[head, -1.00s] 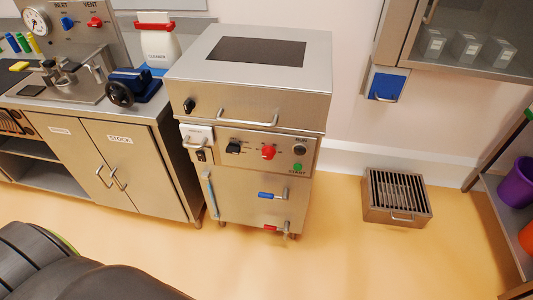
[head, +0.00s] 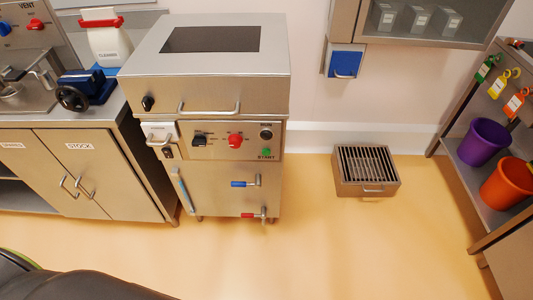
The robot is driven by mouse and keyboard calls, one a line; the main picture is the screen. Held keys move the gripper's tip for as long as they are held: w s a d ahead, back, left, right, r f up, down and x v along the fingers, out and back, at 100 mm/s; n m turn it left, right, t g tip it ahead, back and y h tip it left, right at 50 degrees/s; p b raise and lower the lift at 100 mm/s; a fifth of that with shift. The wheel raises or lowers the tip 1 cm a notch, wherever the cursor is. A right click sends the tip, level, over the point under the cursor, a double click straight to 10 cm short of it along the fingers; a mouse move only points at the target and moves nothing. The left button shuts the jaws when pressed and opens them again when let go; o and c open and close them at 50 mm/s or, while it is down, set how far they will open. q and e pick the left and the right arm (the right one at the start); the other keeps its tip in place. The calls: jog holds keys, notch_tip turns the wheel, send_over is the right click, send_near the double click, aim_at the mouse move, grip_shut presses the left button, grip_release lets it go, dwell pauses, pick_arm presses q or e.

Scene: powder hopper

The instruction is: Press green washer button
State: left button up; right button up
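The steel washer (head: 208,110) stands in the middle left of the head view, with a dark window in its top lid and a bar handle on its front. The green button (head: 266,152) sits at the right end of its control panel, above a START label. A red knob (head: 235,141) and a black knob (head: 200,140) are to its left. A dark round part (head: 266,134) is just above the green button. Neither of my grippers is in view.
A steel STOCK cabinet (head: 88,165) adjoins the washer on the left. A slatted metal box (head: 366,172) stands on the floor to the right. A shelf with a purple bucket (head: 482,142) and an orange bucket (head: 508,186) is at far right. The floor before the washer is clear.

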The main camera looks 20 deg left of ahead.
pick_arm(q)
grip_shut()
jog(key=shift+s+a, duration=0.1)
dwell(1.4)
